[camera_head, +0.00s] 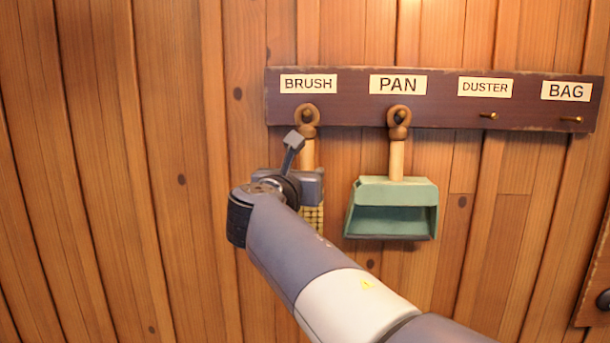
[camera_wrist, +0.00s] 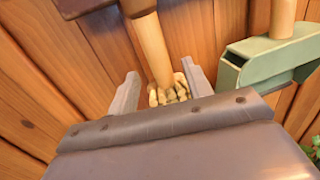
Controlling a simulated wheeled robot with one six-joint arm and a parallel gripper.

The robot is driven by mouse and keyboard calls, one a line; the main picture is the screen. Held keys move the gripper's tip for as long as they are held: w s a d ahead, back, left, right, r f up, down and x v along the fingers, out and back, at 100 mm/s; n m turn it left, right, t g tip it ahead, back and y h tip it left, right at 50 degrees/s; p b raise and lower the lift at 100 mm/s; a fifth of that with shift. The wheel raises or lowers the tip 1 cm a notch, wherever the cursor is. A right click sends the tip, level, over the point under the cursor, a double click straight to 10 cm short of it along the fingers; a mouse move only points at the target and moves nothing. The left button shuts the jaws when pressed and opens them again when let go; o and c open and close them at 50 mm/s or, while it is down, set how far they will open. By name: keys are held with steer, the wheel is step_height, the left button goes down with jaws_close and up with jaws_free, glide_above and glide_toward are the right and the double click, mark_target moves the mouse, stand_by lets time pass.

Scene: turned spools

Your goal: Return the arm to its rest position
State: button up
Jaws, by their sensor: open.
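My gripper (camera_wrist: 165,88) is open, its two fingers standing apart in the wrist view. In the head view my arm crosses in front of the wall and my gripper is by the brush. The brush (camera_head: 308,152) hangs from the peg under the BRUSH label, and my arm hides part of it. In the wrist view the brush's handle (camera_wrist: 151,45) and bristles (camera_wrist: 172,93) show between and beyond the fingers. I cannot tell whether they touch. The green pan (camera_head: 392,208) hangs upright under the PAN label, right of my gripper.
A dark peg board (camera_head: 437,115) is fixed to the plank wall (camera_head: 120,150). The DUSTER peg (camera_head: 488,116) and BAG peg (camera_head: 571,120) are empty. A wooden piece with a dark knob (camera_head: 606,299) is at the right edge. The wall left of my arm is clear.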

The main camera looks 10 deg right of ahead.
mark_target(306, 164)
steer(key=b+v, duration=0.1)
steer(key=v, duration=0.6)
steer(key=shift+s, duration=0.3)
steer(key=shift+a+r, duration=0.1)
steer(key=shift+a, duration=0.05)
steer(key=p+x, duration=0.2)
steer(key=x, duration=0.8)
steer(key=shift+w+d+p, duration=0.2)
steer(key=shift+w+p, duration=0.1)
steer(key=shift+w, duration=0.05)
steer(key=shift+s+a+r, duration=0.2)
steer(key=shift+s+r, duration=0.15)
steer(key=shift+s, duration=0.2)
steer(key=shift+w, duration=0.1)
